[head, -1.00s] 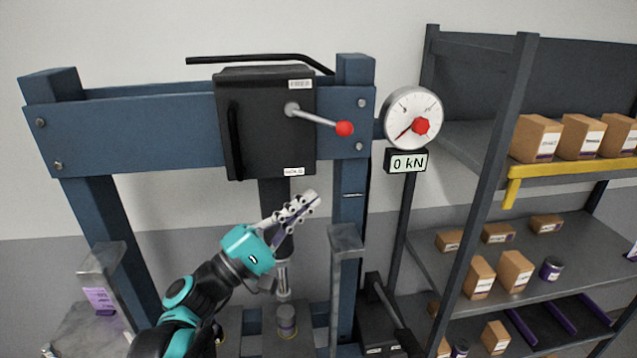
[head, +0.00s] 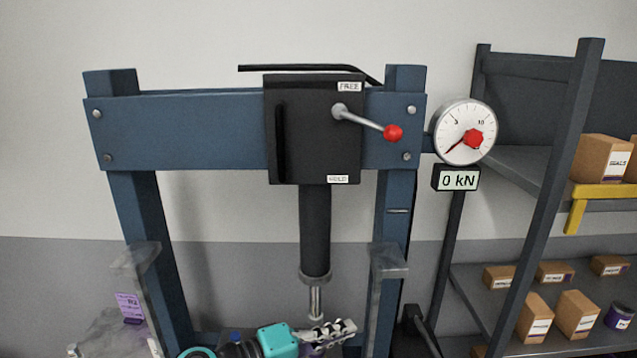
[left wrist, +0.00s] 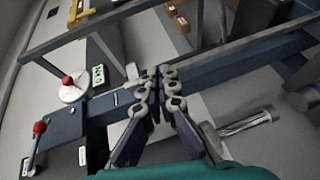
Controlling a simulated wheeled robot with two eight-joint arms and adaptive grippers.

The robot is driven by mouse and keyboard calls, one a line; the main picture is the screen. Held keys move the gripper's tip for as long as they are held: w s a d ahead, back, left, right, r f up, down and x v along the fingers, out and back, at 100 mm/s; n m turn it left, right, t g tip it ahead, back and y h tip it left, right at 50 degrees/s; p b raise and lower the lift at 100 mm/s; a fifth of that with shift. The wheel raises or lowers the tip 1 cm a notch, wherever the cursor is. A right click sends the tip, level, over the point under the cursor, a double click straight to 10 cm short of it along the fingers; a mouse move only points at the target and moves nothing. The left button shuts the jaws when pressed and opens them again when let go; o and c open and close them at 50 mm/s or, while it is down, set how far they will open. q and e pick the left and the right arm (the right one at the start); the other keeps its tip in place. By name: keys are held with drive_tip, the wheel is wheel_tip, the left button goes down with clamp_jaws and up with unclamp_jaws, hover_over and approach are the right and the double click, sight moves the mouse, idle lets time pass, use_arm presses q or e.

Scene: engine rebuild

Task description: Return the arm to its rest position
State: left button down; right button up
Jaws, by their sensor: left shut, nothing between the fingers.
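My left gripper (head: 328,332) is at the bottom of the head view, just below the press ram's silver tip (head: 315,302), with its fingers pointing right. In the left wrist view its fingers (left wrist: 160,78) come together at the tips, shut and empty. The blue press frame (head: 205,130) stands behind it, and a shiny steel rod (left wrist: 245,122) shows to the right of the fingers in the wrist view. Most of my left arm is below the head view's edge. My right gripper is in neither view.
The press head (head: 320,130) carries a red-knobbed lever (head: 393,132). A dial gauge (head: 465,132) above a "0 kN" display (head: 456,180) is at its right. Clear guards (head: 388,262) flank the press. A shelf post (head: 545,200) and boxes (head: 577,312) stand at the right.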

use_arm(q)
drive_tip(key=s+a+f+m+y+b, duration=0.1)
drive_tip(key=s+a+f+y+b, duration=0.25)
drive_tip(key=f, duration=0.65)
drive_tip(key=s+a+f+m+y+b, duration=0.1)
drive_tip(key=s+a+f+y+b, duration=0.25)
drive_tip(key=f, duration=0.75)
drive_tip(key=s+a+f+m+y+b, duration=0.1)
drive_tip(key=a+f+y+b, duration=0.1)
drive_tip(key=a+f, duration=0.3)
drive_tip(key=s+a+f+m+y+b, duration=0.1)
drive_tip(key=a+f+y+b, duration=0.2)
drive_tip(key=a, duration=0.7)
wheel_tip(320, 180, down, 3)
drive_tip(key=shift+a+r+m+g+y, duration=0.15)
drive_tip(key=shift+m+g+y, duration=0.15)
drive_tip(key=shift+y, duration=0.8)
